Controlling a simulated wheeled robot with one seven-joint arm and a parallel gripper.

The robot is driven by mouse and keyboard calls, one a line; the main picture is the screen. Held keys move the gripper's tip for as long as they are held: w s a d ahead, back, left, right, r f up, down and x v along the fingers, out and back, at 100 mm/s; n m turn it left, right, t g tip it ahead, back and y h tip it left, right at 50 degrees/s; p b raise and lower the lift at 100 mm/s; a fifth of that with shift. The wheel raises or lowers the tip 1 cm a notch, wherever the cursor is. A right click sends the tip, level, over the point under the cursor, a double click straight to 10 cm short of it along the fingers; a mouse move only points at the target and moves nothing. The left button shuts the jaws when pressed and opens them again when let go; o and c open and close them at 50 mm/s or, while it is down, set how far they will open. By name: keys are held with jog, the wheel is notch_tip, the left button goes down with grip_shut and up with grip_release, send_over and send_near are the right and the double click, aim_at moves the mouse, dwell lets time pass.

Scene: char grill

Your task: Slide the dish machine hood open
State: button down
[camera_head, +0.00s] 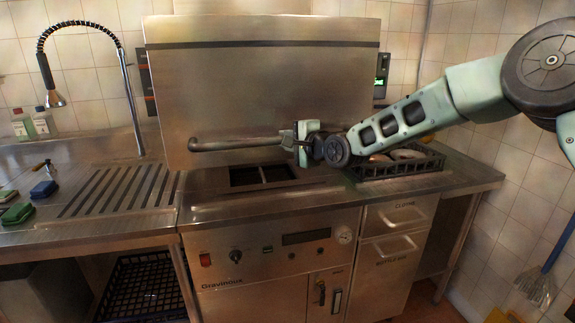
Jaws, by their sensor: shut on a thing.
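The dish machine hood (262,85) is a large steel box above the machine's counter. Its lower edge stands above the deck, and a dark opening (262,174) with a divider shows below it. A horizontal bar handle (235,144) runs along the hood's lower front. My gripper (297,143) is shut on the handle near its right part. My arm reaches in from the right and hides the handle's right end.
A black rack (400,165) with dishes sits on the right counter, under my arm. Below the hood is a control panel (275,245).

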notch_tip(320, 180, up, 15)
jog(key=p, duration=0.3)
jog(key=shift+r, duration=0.2)
jog(key=c, duration=1.3)
grip_release()
jog(key=shift+f, duration=0.1)
jog(key=shift+o, duration=0.2)
jog(key=b+v, duration=0.4)
jog(key=v, duration=1.3)
jog(key=shift+d, duration=0.25)
jog(key=shift+s, duration=0.15)
